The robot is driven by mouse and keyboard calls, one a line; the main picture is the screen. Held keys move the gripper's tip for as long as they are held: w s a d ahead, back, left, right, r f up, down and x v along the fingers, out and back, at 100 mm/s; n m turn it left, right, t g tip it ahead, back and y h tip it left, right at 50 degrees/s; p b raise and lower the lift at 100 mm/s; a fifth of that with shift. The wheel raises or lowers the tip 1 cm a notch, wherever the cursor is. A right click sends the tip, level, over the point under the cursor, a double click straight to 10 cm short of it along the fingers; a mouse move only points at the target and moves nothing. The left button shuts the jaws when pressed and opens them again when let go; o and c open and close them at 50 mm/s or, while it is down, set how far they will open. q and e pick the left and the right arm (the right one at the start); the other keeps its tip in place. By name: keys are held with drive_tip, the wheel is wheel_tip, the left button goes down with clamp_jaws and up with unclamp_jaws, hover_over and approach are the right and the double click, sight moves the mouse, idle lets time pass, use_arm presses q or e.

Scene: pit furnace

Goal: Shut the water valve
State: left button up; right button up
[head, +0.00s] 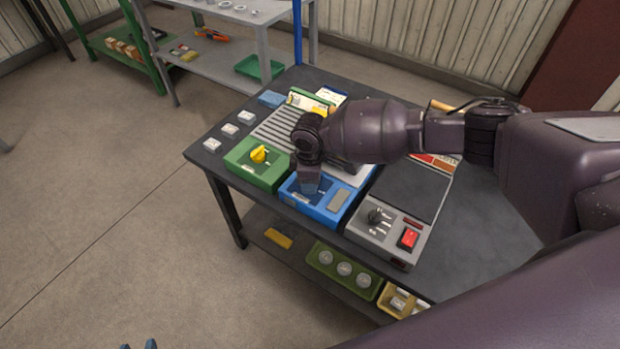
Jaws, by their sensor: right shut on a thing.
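A blue box (334,212), which I take to be the water valve, sits near the front edge of the dark table, between a green box with a yellow knob and a grey control box. My right gripper (308,184) reaches down onto the left part of its top. It is shut on the valve's handle, which the fingers and wrist mostly hide, so I cannot tell how far it is turned. Two small blue tips (139,345) show at the bottom edge of the view. They may be my left gripper, but too little shows to be sure.
The green box (246,174) with its yellow knob (259,154) stands close to the left. The grey control box (386,236) has a dark knob and a red switch. The table's lower shelf (320,287) holds trays. Floor on the left is clear.

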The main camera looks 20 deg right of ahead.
drive_tip(key=n, duration=0.6)
drive_tip(key=shift+n+b, duration=0.35)
drive_tip(key=shift+n, duration=1.15)
drive_tip(key=o, duration=0.9)
drive_tip(key=shift+o, duration=0.2)
